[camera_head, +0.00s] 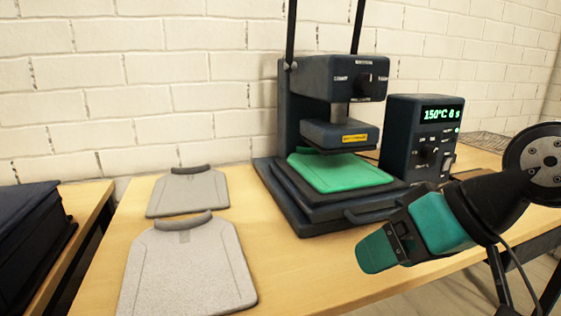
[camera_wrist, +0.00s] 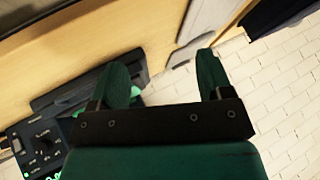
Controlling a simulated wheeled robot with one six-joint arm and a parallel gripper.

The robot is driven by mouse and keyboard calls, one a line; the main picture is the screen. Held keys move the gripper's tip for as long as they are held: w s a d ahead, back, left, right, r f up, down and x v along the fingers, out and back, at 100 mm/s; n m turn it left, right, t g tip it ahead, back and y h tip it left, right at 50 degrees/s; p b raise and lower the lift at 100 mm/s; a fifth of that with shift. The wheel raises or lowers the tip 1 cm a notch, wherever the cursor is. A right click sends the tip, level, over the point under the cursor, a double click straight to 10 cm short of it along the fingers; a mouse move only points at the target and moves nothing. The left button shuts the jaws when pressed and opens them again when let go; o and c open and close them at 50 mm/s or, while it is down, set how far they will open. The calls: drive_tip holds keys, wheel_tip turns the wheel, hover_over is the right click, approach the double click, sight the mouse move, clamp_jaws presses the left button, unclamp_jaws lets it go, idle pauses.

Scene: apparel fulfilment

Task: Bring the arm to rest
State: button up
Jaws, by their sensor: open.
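My gripper (camera_head: 378,250) is green and black. It hangs in the air at the right, in front of the heat press (camera_head: 340,115), with its fingers pointing left in the head view. In the wrist view my gripper (camera_wrist: 165,80) has its two green fingers spread wide, with nothing between them. The arm reaches in from the right edge of the head view. The gripper appears apart from the press and the table, though it covers part of the press base's front right in the head view.
A green garment piece (camera_head: 340,172) lies on the press's lower plate. The control box (camera_head: 420,140) reads 150°C. Two grey garment pieces, a rear one (camera_head: 190,192) and a front one (camera_head: 185,268), lie on the wooden table (camera_head: 290,270). Dark folded fabric (camera_head: 25,235) is at far left.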

drive_tip(key=s+d+f+n+g+h+p, duration=0.1)
drive_tip(key=s+f+n+g+h, duration=0.15)
drive_tip(key=s+g, duration=0.45)
wheel_tip(320, 180, up, 18)
drive_tip(key=s+t+p, duration=0.1)
drive_tip(key=t+p, duration=0.1)
drive_tip(key=p, duration=1.6)
drive_tip(key=shift+s+t, duration=0.3)
drive_tip(key=shift+s, duration=0.05)
